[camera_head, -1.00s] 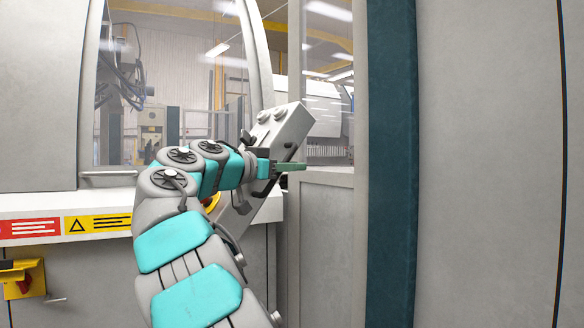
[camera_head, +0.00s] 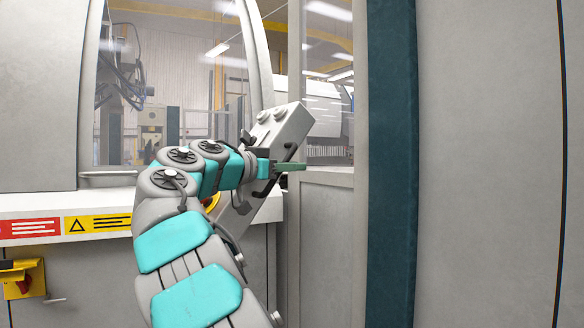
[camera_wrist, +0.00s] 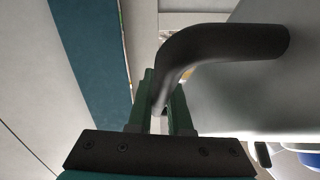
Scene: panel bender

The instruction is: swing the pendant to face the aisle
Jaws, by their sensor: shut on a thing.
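The pendant is a light grey box (camera_head: 287,126) with round buttons near its top. It stands tilted in front of the machine in the head view, its lower part partly hidden by my arm. Its black bar handle (camera_head: 291,150) is on its right side. My gripper (camera_head: 290,166) is at this handle, with green fingers. In the wrist view, the curved black handle (camera_wrist: 225,42) runs down between the green fingers of my gripper (camera_wrist: 161,95), which is shut on it. The pendant's grey face (camera_wrist: 270,95) lies to the right there.
A dark teal post (camera_head: 392,160) and a wide grey panel (camera_head: 485,160) stand to the right of the pendant. A glazed machine window (camera_head: 185,60) is behind. A ledge with red and yellow warning labels (camera_head: 98,222) and a yellow switch box (camera_head: 22,278) are at left.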

